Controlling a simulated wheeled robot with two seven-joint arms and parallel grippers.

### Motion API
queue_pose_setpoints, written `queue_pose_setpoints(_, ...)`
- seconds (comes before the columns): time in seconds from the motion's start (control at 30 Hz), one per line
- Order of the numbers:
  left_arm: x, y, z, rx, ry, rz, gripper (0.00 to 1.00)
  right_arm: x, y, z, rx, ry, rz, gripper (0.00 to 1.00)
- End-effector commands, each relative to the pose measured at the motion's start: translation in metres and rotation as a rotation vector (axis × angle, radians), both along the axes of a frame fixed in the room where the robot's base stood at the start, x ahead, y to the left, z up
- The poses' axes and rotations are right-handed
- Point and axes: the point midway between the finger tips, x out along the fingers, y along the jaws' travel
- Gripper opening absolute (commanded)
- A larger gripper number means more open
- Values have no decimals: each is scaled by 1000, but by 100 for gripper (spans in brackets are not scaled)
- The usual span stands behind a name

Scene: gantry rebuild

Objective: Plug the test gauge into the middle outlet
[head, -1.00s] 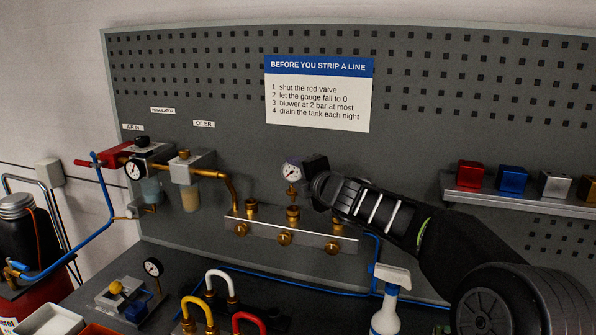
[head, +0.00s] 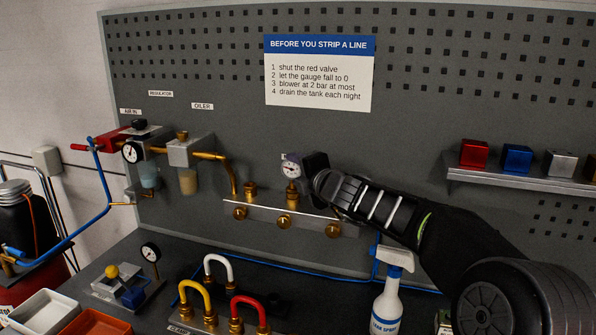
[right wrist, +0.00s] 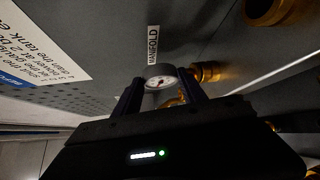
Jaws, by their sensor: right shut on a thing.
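The test gauge (head: 291,168) is a small white dial with a brass stem. My right gripper (head: 314,168) is shut on it from the right and holds it upright. The gauge also shows between the fingers in the right wrist view (right wrist: 160,77). The middle outlet (head: 292,195) is a brass fitting on top of the grey manifold (head: 262,217). The stem is directly above this outlet and meets it in the picture; I cannot tell whether it is seated. The left outlet (head: 249,188) stands free. The right outlet is largely hidden by my gripper. My left gripper is not in view.
Brass knobs (head: 284,222) line the manifold's front. The regulator (head: 143,140) and oiler (head: 188,150) are to the left. Coloured hose loops (head: 248,303) and a spray bottle (head: 388,300) stand below. A shelf with coloured blocks (head: 516,158) is at the right.

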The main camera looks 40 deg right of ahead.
Motion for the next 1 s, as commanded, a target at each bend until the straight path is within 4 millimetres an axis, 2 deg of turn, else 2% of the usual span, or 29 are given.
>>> queue_pose_setpoints(0.47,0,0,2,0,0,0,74,0,0,3,-1,-2,-1,2)
queue_pose_setpoints(0.5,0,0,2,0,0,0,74,0,0,3,-1,-2,-1,50)
queue_pose_setpoints(0.8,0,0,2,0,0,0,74,0,0,2,0,-1,-1,74)
queue_pose_setpoints(1.0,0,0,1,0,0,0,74,0,0,1,0,1,-1,74)
